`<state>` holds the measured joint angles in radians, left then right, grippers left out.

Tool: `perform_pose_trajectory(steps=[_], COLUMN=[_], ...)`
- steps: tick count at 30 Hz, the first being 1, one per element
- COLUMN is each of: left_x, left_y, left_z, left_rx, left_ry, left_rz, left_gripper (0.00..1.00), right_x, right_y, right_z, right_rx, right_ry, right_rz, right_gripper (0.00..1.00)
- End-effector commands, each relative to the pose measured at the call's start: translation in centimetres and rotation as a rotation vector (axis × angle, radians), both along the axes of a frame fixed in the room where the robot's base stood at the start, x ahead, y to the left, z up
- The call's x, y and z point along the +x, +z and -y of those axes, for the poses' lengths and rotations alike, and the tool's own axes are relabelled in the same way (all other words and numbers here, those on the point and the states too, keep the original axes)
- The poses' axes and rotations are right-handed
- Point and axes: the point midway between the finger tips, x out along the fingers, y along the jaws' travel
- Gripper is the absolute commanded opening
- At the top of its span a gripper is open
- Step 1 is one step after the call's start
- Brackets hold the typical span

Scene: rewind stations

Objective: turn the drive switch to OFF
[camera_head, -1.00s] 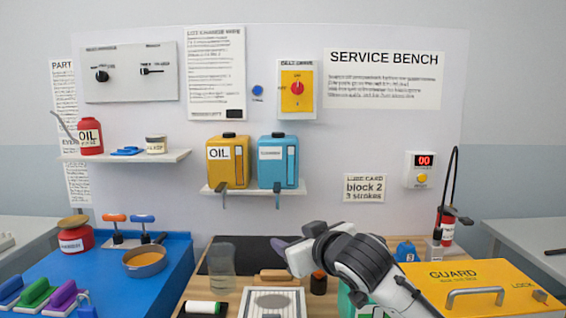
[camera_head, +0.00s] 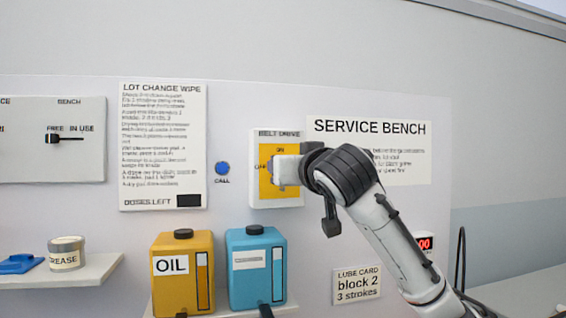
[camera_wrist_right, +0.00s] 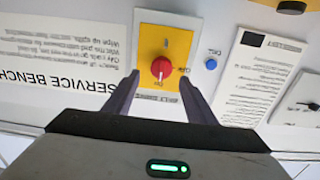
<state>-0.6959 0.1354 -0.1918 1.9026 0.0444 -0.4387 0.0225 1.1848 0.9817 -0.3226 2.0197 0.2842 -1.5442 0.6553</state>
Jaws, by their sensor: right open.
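The drive switch is a red knob (camera_wrist_right: 161,68) on a yellow plate (camera_wrist_right: 164,45) in the right wrist view. The knob's pale mark points toward the ON label, and the OFF label is to its side. In the head view the yellow plate sits in the white BELT DRIVE box (camera_head: 290,203) on the wall panel. My right gripper (camera_head: 274,170) is in front of it and hides the knob there. In the right wrist view my right gripper (camera_wrist_right: 160,80) is open, one finger on each side of the knob. Contact cannot be told. My left gripper is not in view.
A blue CALL button (camera_head: 222,168) and a LOT CHANGE WIPE sheet (camera_head: 163,150) are left of the box. The SERVICE BENCH sign (camera_head: 400,170) is to the right, partly behind my arm. A yellow OIL can (camera_head: 183,275) and a blue can (camera_head: 256,270) stand below.

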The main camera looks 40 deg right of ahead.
Motion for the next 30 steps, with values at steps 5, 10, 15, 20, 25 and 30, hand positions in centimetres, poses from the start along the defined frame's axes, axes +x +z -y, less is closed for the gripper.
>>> perform_pose_trajectory(steps=[5,10,15,20,25,30], left_x=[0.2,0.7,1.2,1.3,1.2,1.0], left_y=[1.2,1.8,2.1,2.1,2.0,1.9], left_z=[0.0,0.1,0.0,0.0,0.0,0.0], left_rx=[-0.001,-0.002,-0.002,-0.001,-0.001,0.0], left_ry=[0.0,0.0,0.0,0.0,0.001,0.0], left_rz=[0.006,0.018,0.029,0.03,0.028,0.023], left_gripper=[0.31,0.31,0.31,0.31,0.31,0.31], right_x=[2.5,3.7,3.9,3.8,3.8,3.8], right_y=[0.1,0.0,-0.1,-0.1,0.0,0.0], right_z=[1.4,2.0,2.1,2.1,2.1,2.1], right_rx=[0.002,0.0,0.0,0.0,0.0,-0.003], right_ry=[-0.001,0.001,0.001,0.001,0.001,0.001], right_rz=[-0.002,-0.001,0.0,0.0,0.0,-0.001], right_gripper=[0.51,0.51,0.51,0.46,0.17,0.1])
